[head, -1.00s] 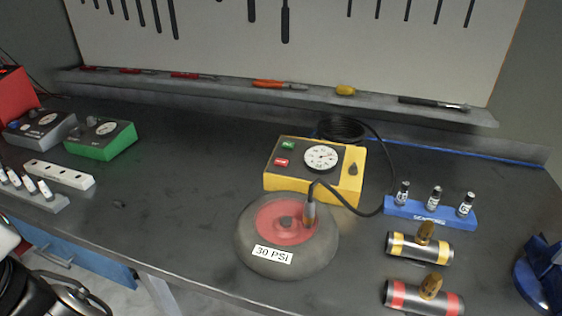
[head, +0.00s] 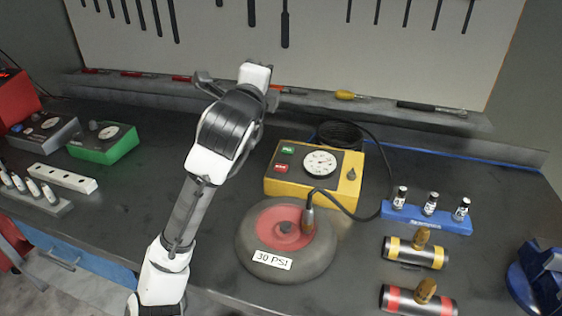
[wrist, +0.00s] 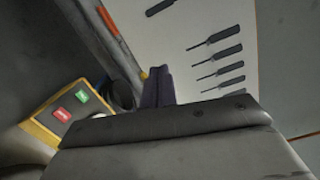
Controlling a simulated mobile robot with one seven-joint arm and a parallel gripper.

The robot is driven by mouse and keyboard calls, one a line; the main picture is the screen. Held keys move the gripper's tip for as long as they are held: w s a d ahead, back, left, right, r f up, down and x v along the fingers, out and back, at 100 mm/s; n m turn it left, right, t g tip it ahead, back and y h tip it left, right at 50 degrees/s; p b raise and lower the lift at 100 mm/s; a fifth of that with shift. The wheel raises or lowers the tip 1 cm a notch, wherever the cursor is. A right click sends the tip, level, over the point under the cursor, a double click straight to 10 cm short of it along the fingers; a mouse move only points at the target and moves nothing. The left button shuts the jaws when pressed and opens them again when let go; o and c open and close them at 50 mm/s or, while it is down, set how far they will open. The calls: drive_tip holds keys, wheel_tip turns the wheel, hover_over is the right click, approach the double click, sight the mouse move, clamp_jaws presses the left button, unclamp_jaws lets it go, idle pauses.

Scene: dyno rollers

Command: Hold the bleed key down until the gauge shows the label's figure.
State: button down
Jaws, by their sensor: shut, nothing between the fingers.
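The yellow box (head: 322,188) stands mid-bench with a round white gauge (head: 319,163), a green key (head: 286,147) and a red key (head: 281,168). Their lettering and the gauge reading are too small to read. A grey wheel (head: 248,243) with a red hub lies in front; its white label (head: 272,259) reads 30 PSI. A hose runs from the box to the hub. My gripper (wrist: 158,88) is shut and empty, in the air left of and above the box, touching neither key. In the wrist view the green key (wrist: 82,96) and red key (wrist: 62,114) show at the left.
A blue rack (head: 425,217) with small valves and two banded cylinders (head: 414,252) stand at the right. A green box (head: 103,142) and a white block (head: 62,177) stand at the left. A tool ledge (head: 350,109) runs along the back.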

sight(281, 168)
wheel_tip(281, 168, down, 13)
drive_tip(key=w+d+m+g+y, duration=0.1)
drive_tip(key=d+m+g+y, duration=0.1)
drive_tip(key=m+g, duration=0.3)
drive_tip(key=shift+w+d+f+g, duration=0.2)
drive_tip(key=shift+w+d+g, duration=0.1)
drive_tip(key=shift+g, duration=0.2)
drive_tip(key=shift+f, duration=0.1)
drive_tip(key=f+b, duration=0.1)
drive_tip(key=f, duration=0.1)
drive_tip(key=w+f+b, duration=0.1)
drive_tip(key=f+b, duration=0.1)
drive_tip(key=f, duration=0.1)
drive_tip(key=w+f+b, duration=0.1)
drive_tip(key=f+b, duration=0.1)
drive_tip(key=f, duration=0.1)
drive_tip(key=shift+d+f, duration=0.15)
drive_tip(key=shift+d, duration=0.1)
drive_tip(key=shift+b, duration=0.3)
idle(0.6)
drive_tip(key=shift+w+f+b, duration=0.1)
drive_tip(key=shift+f+b, duration=0.2)
drive_tip(key=shift+f, duration=0.1)
